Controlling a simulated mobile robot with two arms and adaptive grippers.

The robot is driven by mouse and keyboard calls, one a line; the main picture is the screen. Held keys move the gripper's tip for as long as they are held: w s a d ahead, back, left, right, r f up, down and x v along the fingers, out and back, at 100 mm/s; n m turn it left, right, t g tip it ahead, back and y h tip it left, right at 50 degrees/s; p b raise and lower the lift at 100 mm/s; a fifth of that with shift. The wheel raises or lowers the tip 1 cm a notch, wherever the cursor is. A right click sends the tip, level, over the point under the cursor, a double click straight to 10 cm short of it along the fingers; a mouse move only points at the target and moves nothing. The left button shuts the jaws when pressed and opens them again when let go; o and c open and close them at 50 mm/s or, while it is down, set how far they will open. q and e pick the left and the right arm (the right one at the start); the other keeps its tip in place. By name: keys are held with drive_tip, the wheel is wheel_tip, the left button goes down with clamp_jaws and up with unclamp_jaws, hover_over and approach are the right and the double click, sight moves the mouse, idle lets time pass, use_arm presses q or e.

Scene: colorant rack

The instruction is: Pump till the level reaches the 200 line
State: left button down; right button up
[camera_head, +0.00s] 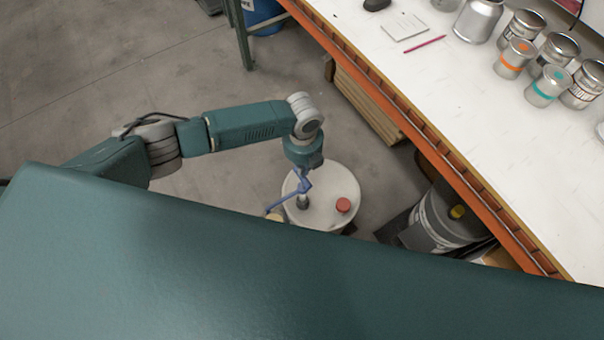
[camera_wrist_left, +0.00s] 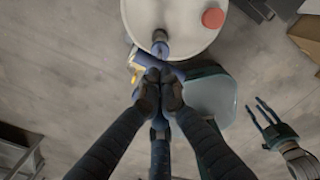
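A white drum (camera_head: 330,195) stands on the floor beside the workbench, with a red cap (camera_head: 343,205) on its lid. A blue pump handle (camera_head: 287,196) rises above the lid from a dark fitting. My left gripper (camera_wrist_left: 160,78) is at the handle; its dark fingers are together on the blue part (camera_wrist_left: 143,65), as the left wrist view shows. My right gripper (camera_wrist_left: 262,108) shows at the right of that view, with its fingers apart and nothing between them. A small tan-orange thing (camera_head: 274,217) sits beside the drum, mostly hidden. No 200 line or liquid level is readable.
The workbench (camera_head: 440,90) fills the right side, carrying several metal cans (camera_head: 515,58), a notepad (camera_head: 404,26) and a pink pen (camera_head: 425,43). A grey bucket (camera_head: 440,222) stands under the bench.

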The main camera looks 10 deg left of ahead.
wheel_tip(320, 180, up, 5)
drive_tip(key=p, duration=0.5)
drive_tip(key=shift+r, duration=0.1)
idle(0.3)
